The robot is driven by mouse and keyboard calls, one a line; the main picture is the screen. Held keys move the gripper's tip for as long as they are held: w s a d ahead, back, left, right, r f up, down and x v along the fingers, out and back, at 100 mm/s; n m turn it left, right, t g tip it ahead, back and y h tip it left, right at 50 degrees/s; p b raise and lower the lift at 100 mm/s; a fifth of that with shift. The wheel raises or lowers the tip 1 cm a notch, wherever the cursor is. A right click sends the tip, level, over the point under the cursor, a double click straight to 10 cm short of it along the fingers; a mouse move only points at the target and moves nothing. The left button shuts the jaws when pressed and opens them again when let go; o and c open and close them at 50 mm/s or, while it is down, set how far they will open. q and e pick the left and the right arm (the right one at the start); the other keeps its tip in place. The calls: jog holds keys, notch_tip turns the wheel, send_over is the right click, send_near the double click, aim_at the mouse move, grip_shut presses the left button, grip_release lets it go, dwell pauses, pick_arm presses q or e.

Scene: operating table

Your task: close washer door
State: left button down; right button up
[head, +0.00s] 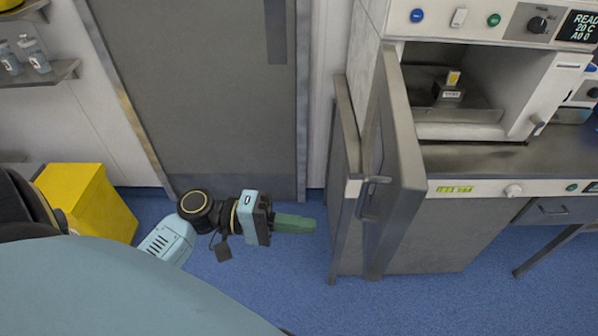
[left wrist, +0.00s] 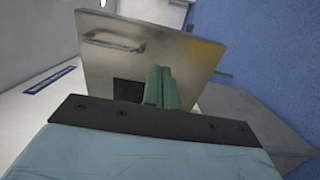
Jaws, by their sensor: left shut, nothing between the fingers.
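The washer door (head: 402,135) is a grey metal panel with a bar handle (head: 372,197). It stands open, swung out from the front of the machine at the right of the head view. My left gripper (head: 310,224) has green fingers, shut and empty, pointing right towards the door with a gap between. In the left wrist view a metal panel (left wrist: 185,55) with a bar handle (left wrist: 112,40) stands in front of the shut fingers (left wrist: 160,88). I cannot tell from that view how near they are. My right gripper is not in view.
The machine's upper chamber (head: 480,60) is open and holds a small item with a yellow label (head: 453,78). A yellow bin (head: 90,200) stands on the left, beside a closed grey door (head: 200,90). Blue floor (head: 280,270) is clear between my gripper and the machine.

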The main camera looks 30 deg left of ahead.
aim_at(376, 234)
pick_arm(q)
jog(key=p+x, duration=0.2)
jog(key=x, duration=0.7)
jog(key=shift+w+d+r, duration=0.1)
jog(key=shift+w+d, duration=0.05)
jog(key=shift+d, duration=0.05)
jog(key=shift+w+d+p, duration=0.2)
jog(key=shift+d+p, duration=0.15)
jog(key=shift+d, duration=0.05)
jog(key=shift+d, duration=0.1)
